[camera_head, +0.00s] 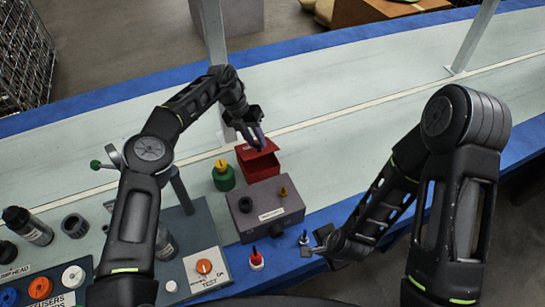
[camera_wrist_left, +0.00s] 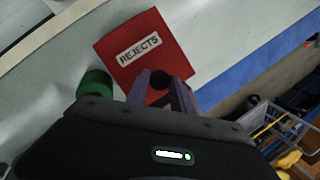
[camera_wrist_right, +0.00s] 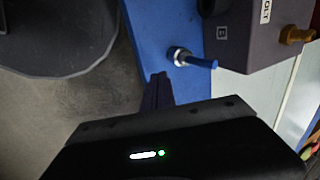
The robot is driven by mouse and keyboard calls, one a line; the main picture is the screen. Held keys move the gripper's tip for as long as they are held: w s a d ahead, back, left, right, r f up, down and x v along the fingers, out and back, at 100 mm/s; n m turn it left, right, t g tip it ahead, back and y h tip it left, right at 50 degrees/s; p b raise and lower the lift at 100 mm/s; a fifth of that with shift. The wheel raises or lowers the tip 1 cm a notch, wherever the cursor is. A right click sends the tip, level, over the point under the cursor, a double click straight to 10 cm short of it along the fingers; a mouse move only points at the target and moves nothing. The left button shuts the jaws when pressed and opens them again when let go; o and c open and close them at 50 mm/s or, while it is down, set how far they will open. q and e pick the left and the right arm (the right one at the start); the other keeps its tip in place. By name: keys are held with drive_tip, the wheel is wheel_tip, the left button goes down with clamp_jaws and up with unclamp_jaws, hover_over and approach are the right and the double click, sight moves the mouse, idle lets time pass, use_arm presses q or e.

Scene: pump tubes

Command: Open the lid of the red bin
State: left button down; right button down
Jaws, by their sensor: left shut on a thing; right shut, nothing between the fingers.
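The red bin (camera_head: 262,170) stands on the conveyor beside a green bottle with a yellow top. Its red lid, labelled REJECTS (camera_wrist_left: 138,40), fills the upper middle of the left wrist view. My left gripper (camera_head: 260,143) is over the bin in the head view. Its fingers (camera_wrist_left: 165,82) are shut on the black knob (camera_wrist_left: 160,78) at the lid's edge.
The green bottle (camera_head: 223,178) is just left of the bin. A grey box (camera_head: 265,214) with black and brass fittings is in front. A red-capped part (camera_head: 256,260) and a small blue-tipped fitting (camera_wrist_right: 190,58) stand near the front edge. The conveyor right of the bin is clear.

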use_arm(q)
drive_tip(key=shift+w, duration=0.1)
use_arm(e)
drive_tip(key=w+a+r+m+t, duration=0.1)
drive_tip(key=w+a+r, duration=0.1)
drive_tip(key=w+r, duration=0.1)
drive_tip(key=w+a+r+m+t, duration=0.1)
drive_tip(key=w+a+r, duration=0.2)
drive_tip(key=w, duration=0.3)
drive_tip(key=w+a+r+m+t, duration=0.2)
drive_tip(key=w+a+r, duration=0.1)
drive_tip(key=w, duration=0.1)
drive_tip(key=shift+w+r+y, duration=0.35)
drive_tip(key=shift+r+y, duration=0.05)
drive_tip(key=w+m, duration=0.2)
drive_tip(key=m, duration=0.2)
drive_tip(key=w+a+r+m+t, duration=0.1)
drive_tip(key=m, duration=0.3)
drive_tip(key=w+m, duration=0.2)
drive_tip(key=m, duration=0.1)
drive_tip(key=shift+w+a+r+m, duration=0.35)
drive_tip(key=shift+a+r+m, duration=0.05)
drive_tip(key=m, duration=0.2)
drive_tip(key=shift+s+f+m+g+y, duration=0.15)
drive_tip(key=shift+f+m+g+y, duration=0.15)
drive_tip(key=shift+y, duration=0.1)
drive_tip(key=shift+f, duration=0.1)
